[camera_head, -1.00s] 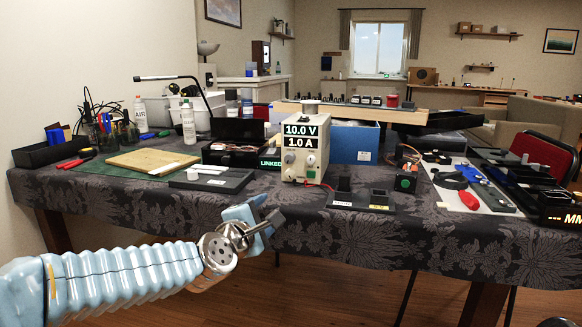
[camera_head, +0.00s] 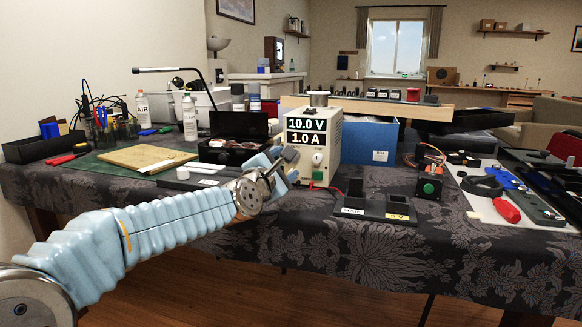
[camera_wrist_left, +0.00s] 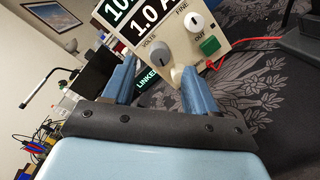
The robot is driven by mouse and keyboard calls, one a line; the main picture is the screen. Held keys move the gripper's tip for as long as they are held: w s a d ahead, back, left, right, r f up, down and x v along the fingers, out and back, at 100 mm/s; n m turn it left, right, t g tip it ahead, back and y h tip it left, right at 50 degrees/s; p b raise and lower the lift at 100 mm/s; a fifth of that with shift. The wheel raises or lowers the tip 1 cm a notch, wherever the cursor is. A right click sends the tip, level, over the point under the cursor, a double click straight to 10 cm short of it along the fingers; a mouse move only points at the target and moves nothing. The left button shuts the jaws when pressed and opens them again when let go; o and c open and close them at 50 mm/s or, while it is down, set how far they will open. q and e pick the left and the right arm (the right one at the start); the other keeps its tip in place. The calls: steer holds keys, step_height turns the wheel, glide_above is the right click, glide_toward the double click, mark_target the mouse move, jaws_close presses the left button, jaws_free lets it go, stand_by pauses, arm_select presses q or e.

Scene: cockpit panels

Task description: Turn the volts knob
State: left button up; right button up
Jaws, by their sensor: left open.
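The power supply (camera_head: 326,142) is a cream box on the table, its display reading 10.0 V and 1.0 A. In the left wrist view its front face shows a large grey volts knob (camera_wrist_left: 158,50) under the display. My left gripper (camera_head: 284,168) is just in front of the supply's lower left face and hides the volts knob in the head view. In the left wrist view the left gripper (camera_wrist_left: 157,80) is open, with the knob beyond and between its fingertips, apparently not touched. My right gripper is not in view.
A blue box (camera_head: 368,142) stands right behind the supply. Black holders (camera_head: 375,205) and a green-button box (camera_head: 430,182) stand to its right. A red cable (camera_wrist_left: 240,41) runs from the supply's front. A cutting mat (camera_head: 105,168) with a board lies left.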

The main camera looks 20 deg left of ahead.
arm_select(q)
steer(key=w, duration=0.5)
steer(key=shift+w+d, duration=0.1)
steer(key=shift+d, duration=0.15)
steer(key=c, duration=1.1)
steer(key=shift+o, duration=0.2)
steer(key=m+p, duration=0.1)
steer(key=m, duration=0.2)
steer(key=shift+m, duration=0.4)
steer(key=shift+d+f+m+p, duration=0.1)
steer(key=shift+m+p, duration=0.8)
steer(key=shift+m, duration=1)
steer(key=shift+g, duration=0.3)
